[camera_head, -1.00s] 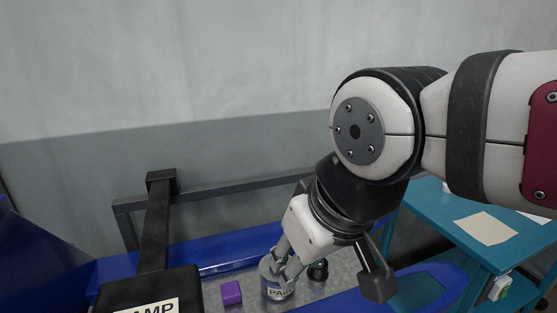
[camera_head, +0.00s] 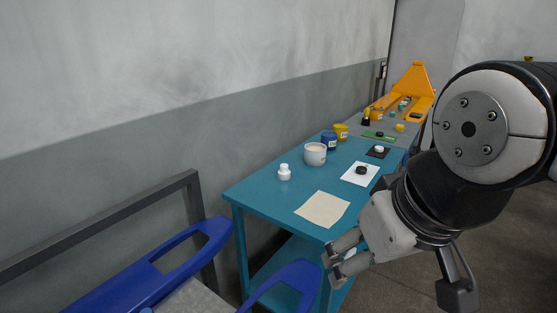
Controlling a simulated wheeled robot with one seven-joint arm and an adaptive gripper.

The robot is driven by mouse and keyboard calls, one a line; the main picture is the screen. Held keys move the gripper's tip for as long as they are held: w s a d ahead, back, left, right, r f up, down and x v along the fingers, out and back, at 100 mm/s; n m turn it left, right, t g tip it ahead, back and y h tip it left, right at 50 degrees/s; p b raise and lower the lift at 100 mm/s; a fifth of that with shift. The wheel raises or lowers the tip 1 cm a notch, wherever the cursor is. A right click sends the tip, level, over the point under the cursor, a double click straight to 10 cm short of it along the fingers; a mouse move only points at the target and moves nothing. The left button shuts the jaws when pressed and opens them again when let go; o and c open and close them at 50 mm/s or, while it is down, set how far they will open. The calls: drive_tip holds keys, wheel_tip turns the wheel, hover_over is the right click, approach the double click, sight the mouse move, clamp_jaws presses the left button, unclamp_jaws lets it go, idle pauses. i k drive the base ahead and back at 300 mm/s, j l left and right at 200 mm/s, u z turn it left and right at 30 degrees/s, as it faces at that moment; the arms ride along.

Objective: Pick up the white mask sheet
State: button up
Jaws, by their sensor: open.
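A white sheet (camera_head: 360,174) lies flat on the blue-green table, with a small black round object (camera_head: 361,170) on top of it. A beige sheet (camera_head: 322,209) lies nearer, close to the table's front edge, with nothing on it. My gripper (camera_head: 331,268) is open and looks empty. It appears in front of the table's near side in the picture, below the beige sheet and apart from both sheets. How far it stands from the table edge is hard to tell.
The blue-green table (camera_head: 262,196) also holds a white bottle (camera_head: 284,173), a whitish tub (camera_head: 315,154), a blue jar (camera_head: 329,140) and a yellow jar (camera_head: 341,131). A blue frame (camera_head: 160,278) is at lower left. An orange pallet jack (camera_head: 415,84) stands beyond. Open floor lies at right.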

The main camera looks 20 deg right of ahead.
sight(360, 173)
drive_tip(key=z, duration=0.75)
drive_tip(key=i+l+u, duration=0.25)
drive_tip(key=i+l, duration=0.3)
drive_tip(key=i+l+u, duration=0.15)
drive_tip(key=i+l, duration=0.15)
drive_tip(key=i+l+u, duration=0.15)
drive_tip(key=l, duration=0.25)
drive_tip(key=i+l+u, duration=0.1)
drive_tip(key=i+l, duration=0.25)
drive_tip(key=i+l+u, duration=0.15)
drive_tip(key=l, duration=0.3)
drive_tip(key=i+l+u, duration=0.15)
drive_tip(key=i+l, duration=0.15)
drive_tip(key=l, duration=0.1)
